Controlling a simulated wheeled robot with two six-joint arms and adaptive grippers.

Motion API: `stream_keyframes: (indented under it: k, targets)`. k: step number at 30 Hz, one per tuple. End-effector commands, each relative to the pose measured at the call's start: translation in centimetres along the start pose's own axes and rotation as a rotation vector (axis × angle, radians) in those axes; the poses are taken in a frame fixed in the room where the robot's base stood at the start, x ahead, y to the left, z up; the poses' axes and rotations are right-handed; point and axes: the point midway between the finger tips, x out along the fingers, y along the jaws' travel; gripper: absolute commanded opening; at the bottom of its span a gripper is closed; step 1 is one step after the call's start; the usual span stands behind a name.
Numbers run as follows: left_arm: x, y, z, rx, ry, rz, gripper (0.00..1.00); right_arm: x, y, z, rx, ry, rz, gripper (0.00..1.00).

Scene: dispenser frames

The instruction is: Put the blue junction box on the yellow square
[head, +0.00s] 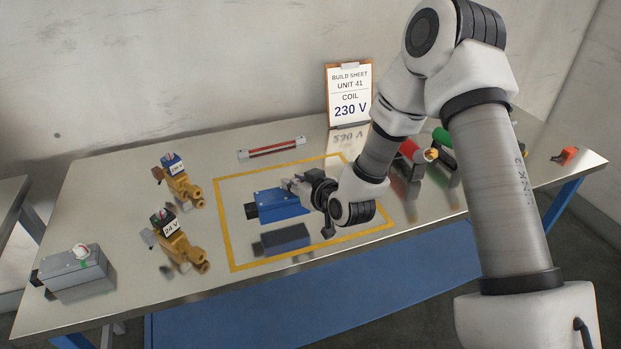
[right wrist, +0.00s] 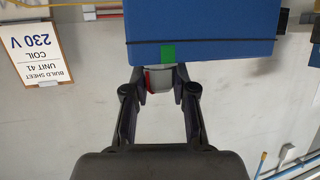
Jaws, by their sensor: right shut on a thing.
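The blue junction box (head: 280,205) is in the head view, above the area inside the yellow square (head: 223,222), a taped outline on the metal table. Its dark reflection lies apart below it, so it appears raised off the table. My left gripper is not in view.
Two brass valves (head: 182,187) (head: 178,245) and a grey box (head: 74,274) stand left of the square. A red-striped bar (head: 271,149) lies behind it. A build sheet (head: 349,95) stands at the back. Red and green cylinders (head: 412,151) and an orange part (head: 566,155) are right.

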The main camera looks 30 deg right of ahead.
Motion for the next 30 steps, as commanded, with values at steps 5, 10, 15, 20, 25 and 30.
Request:
stream_keyframes:
  k: [5,10,15,20,25,30]
  targets:
    - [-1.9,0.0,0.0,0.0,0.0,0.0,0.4,1.9,5.0,-0.7,0.002,0.001,0.004,0.0]
    - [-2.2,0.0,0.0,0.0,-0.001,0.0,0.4,3.0,6.6,0.0,-0.004,-0.003,0.0,0.0]
    - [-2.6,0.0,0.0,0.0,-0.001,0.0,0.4,4.0,6.6,2.5,-0.004,-0.003,-0.001,0.0]
    - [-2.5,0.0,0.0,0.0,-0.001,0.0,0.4,4.2,6.6,2.8,-0.003,0.0,-0.001,0.0]
    - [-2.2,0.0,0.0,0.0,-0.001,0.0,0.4,4.3,6.6,3.1,-0.003,0.0,-0.001,0.0]
    - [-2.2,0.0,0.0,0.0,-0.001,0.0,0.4,4.3,6.6,3.1,-0.003,-0.001,-0.001,0.51]
